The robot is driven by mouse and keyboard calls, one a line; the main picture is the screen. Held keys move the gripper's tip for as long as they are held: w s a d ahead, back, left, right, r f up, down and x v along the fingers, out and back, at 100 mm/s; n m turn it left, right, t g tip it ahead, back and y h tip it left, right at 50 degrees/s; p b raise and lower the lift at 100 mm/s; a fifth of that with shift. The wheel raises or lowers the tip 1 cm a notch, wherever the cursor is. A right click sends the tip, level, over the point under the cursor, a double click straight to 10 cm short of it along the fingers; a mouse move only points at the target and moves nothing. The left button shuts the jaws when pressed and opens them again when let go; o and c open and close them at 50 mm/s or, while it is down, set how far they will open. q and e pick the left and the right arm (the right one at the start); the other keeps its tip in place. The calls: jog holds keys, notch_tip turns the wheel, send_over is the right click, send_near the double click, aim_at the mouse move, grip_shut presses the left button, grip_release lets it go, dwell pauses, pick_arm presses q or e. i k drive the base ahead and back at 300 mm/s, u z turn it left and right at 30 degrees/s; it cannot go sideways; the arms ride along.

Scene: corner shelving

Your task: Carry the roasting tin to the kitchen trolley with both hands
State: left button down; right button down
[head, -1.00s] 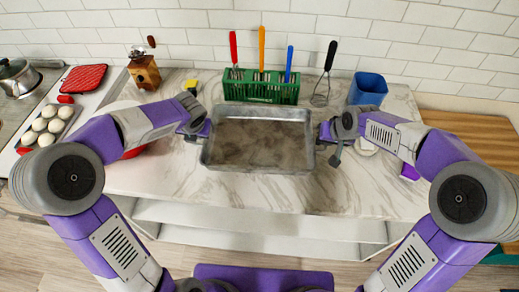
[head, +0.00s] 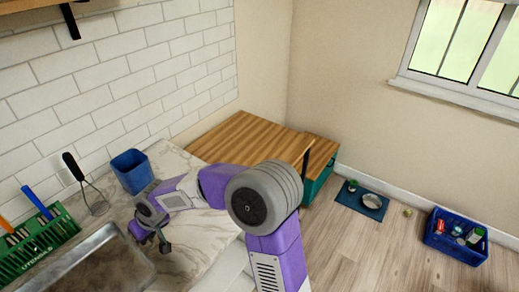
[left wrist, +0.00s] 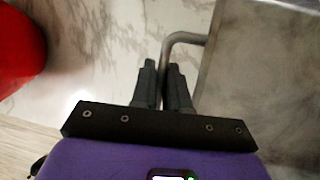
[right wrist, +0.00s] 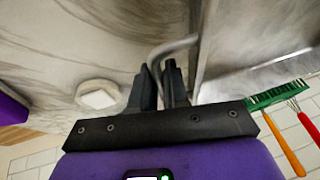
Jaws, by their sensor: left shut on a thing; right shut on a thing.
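The grey metal roasting tin (head: 98,268) is at the lower left of the head view, partly cut off, over the marble counter. Its wall also shows in the left wrist view (left wrist: 255,80) and the right wrist view (right wrist: 250,45). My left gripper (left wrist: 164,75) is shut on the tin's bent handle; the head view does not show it. My right gripper (right wrist: 161,80) is shut on the other handle; it also shows in the head view (head: 150,235). A wooden-topped unit with a teal side (head: 245,138), apparently the kitchen trolley, stands right of the counter.
A blue crate (head: 455,237) and a mat with a bowl (head: 350,200) lie on the floor at right. The wooden top looks clear.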

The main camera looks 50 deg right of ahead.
aim_at(248, 145)
jog(key=z, duration=0.55)
jog(key=k, duration=0.75)
jog(key=z, duration=0.95)
jog(key=k, duration=0.5)
jog(key=z, duration=0.8)
jog(key=i, duration=0.9)
jog(key=z, duration=0.3)
jog(key=i, duration=2.2)
jog(key=u, duration=0.95)
jog(key=i, duration=0.6)
jog(key=u, duration=1.3)
jog(key=i, duration=0.55)
jog(key=u, duration=0.4)
